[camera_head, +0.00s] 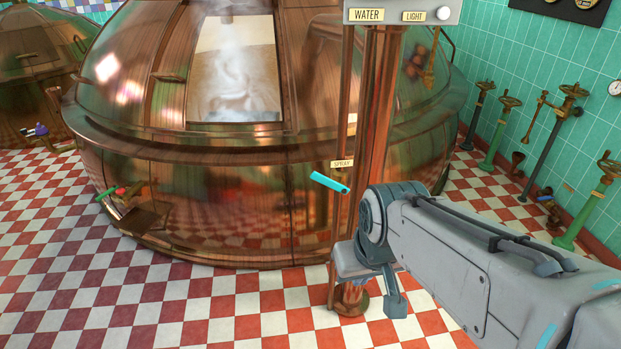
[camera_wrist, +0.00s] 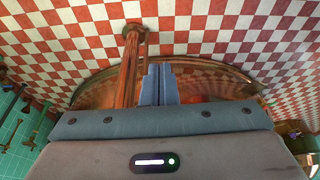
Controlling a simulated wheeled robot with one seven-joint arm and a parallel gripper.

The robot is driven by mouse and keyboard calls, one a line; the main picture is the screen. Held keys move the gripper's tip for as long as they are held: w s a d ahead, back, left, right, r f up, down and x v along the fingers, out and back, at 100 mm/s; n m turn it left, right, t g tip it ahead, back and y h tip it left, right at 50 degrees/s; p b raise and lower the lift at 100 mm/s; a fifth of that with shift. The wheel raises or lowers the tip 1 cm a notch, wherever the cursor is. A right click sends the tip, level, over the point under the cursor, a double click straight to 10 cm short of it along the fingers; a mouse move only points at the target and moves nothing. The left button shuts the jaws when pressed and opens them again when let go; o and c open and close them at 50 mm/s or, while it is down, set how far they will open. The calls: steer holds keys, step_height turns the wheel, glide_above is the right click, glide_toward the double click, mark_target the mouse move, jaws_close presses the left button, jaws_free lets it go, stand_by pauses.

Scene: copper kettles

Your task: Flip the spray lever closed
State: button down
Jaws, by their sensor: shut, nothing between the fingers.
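The spray lever (camera_head: 329,182) is a short teal handle on the thin copper pipe, just below the SPRAY label (camera_head: 342,164) in the head view. It sticks out left of the pipe, its left end a little higher than its right end. I cannot make out the lever in the wrist view. My gripper (camera_wrist: 160,70) is shut and empty, its two fingers together. In the wrist view, the fingers stand beside the copper pipe (camera_wrist: 130,62), with a gap in the picture. In the head view, my arm is at the lower right, its end below and right of the lever.
A big copper kettle (camera_head: 220,190) with a steaming hatch (camera_head: 235,70) fills the middle. A WATER and LIGHT panel (camera_head: 390,12) tops the pipes. Green valve stands (camera_head: 495,130) line the right wall. The checkered floor (camera_head: 90,260) is open at the front left.

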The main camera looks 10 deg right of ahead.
mark_target(330, 184)
steer(key=w+a+f+n+t+h+b, duration=0.1)
steer(key=w+f+n+t+b, duration=0.4)
steer(key=w+f+n+b, duration=0.2)
steer(key=w+a+f+n+t+h+b, duration=0.1)
steer(key=w+f+n+t+b, duration=0.5)
steer(key=w+n, duration=0.4)
steer(key=w+a+f+n+t+h+b, duration=0.1)
steer(key=w+f+n+t+b, duration=0.4)
steer(key=w, duration=1.2)
step_height(330, 184, down, 5)
steer(key=n+b, duration=0.3)
steer(key=n, duration=0.1)
steer(key=shift+w+n+t, duration=0.3)
steer(key=shift+w+t, duration=0.1)
steer(key=shift+r, duration=0.1)
steer(key=w+d+r+b, duration=0.1)
steer(key=w+d+r, duration=0.2)
steer(key=w, duration=0.6)
steer(key=shift+w+d+r, duration=0.35)
steer(key=shift+d+r, duration=0.05)
steer(key=shift+r, duration=0.75)
